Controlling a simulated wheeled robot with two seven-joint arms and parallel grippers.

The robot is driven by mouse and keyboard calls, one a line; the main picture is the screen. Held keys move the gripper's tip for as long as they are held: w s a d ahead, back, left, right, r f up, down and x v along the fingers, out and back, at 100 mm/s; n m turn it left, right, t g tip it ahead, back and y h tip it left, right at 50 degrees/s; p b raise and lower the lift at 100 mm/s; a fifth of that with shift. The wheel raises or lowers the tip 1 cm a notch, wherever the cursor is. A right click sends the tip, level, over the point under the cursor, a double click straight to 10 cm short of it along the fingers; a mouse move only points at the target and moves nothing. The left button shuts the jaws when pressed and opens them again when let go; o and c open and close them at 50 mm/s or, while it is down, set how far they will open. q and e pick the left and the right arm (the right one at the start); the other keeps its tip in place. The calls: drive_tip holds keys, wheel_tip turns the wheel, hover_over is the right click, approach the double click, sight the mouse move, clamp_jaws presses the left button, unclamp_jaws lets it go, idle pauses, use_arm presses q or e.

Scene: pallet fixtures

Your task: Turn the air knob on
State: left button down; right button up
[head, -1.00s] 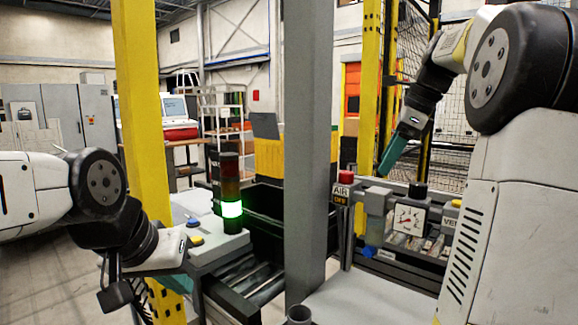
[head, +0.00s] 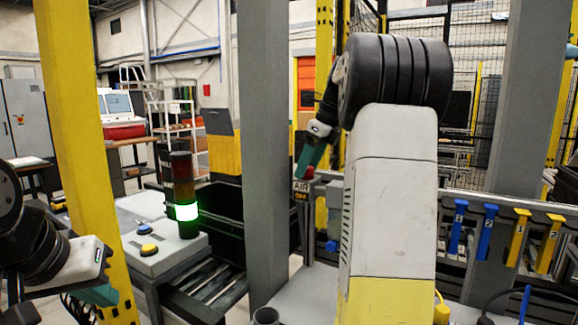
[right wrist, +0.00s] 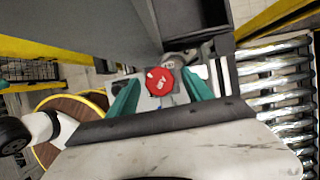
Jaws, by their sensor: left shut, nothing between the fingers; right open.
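The red air knob (head: 309,171) sits on a post above an "AIR" label plate (head: 301,187), left of my right arm. The plate's small lower word is too small to read surely. In the right wrist view the red knob (right wrist: 160,82) lies between the two teal fingers, with gaps on both sides. My right gripper (head: 305,165) is open, pointing down at the knob; it also shows in the right wrist view (right wrist: 160,77). My left gripper (head: 104,294) is shut and empty at the lower left, far from the knob.
A grey column (head: 262,150) stands just left of the knob. A light tower (head: 182,195) glows green on a button box (head: 150,255). Blue and yellow numbered handles (head: 518,237) hang at the right. My right arm hides the panel beside the knob.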

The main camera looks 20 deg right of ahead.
drive_tip(key=shift+c, duration=0.5)
clamp_jaws()
drive_tip(key=shift+d+n, duration=0.1)
drive_tip(key=shift+n, duration=0.2)
drive_tip(key=n+g, duration=0.1)
drive_tip(key=n, duration=0.1)
drive_tip(key=n+g+y, duration=0.1)
drive_tip(key=n, duration=0.2)
drive_tip(key=shift+w+d+n, duration=0.1)
drive_tip(key=shift+w+n, duration=0.1)
drive_tip(key=shift+n, duration=0.1)
drive_tip(key=n+g, duration=0.1)
drive_tip(key=n, duration=0.2)
drive_tip(key=shift+n, duration=0.3)
drive_tip(key=shift+w+n+g, duration=0.15)
drive_tip(key=shift+n+g, duration=0.65)
drive_tip(key=shift+n, duration=1)
